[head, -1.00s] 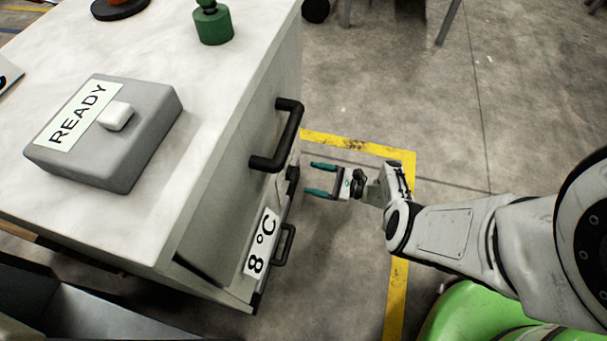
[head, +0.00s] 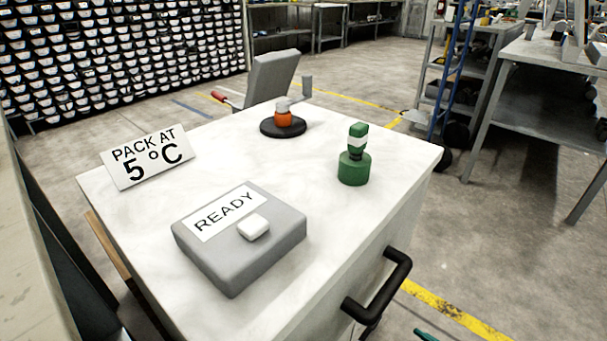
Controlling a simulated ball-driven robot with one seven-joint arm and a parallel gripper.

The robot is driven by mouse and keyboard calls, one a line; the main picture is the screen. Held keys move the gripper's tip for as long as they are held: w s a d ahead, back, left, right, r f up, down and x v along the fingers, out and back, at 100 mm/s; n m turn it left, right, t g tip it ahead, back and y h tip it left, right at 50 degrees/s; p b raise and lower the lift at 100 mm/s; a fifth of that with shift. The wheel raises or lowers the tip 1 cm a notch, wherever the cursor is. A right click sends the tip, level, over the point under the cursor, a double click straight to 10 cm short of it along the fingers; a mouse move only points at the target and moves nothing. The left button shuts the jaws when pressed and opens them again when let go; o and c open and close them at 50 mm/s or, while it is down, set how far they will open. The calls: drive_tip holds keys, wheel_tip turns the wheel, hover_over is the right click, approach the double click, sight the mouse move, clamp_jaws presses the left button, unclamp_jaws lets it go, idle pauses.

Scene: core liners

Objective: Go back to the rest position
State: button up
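Only a teal fingertip of my gripper (head: 426,335) shows, at the bottom edge of the head view, to the right of the cabinet's black handle (head: 378,292). The rest of my gripper and my arm are out of the picture, so its opening cannot be seen. The fingertip appears apart from the handle. The white-topped cabinet (head: 330,230) fills the middle of the view.
On the cabinet top are a grey box (head: 270,258) marked READY, a sign (head: 135,160) reading "PACK AT 5 °C", a green stamp-like object (head: 354,165) and an orange piece on a black disc (head: 283,128). Shelving (head: 475,60) stands back right. Open floor (head: 480,230) lies right.

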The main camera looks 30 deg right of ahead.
drive_tip(key=s+a+f+n+g, duration=0.2)
drive_tip(key=s+a+n+g, duration=0.6)
drive_tip(key=a+n+g, duration=0.65)
wheel_tip(320, 180, up, 50)
drive_tip(key=s+a+n+g+h+p, duration=0.1)
drive_tip(key=n+h+p, duration=0.5)
drive_tip(key=p, duration=2.8)
drive_tip(key=s+a+n, duration=0.1)
drive_tip(key=n, duration=0.7)
drive_tip(key=shift+s+p, duration=0.25)
drive_tip(key=shift+p, duration=0.15)
drive_tip(key=shift+a+g, duration=0.1)
drive_tip(key=shift+g, duration=0.15)
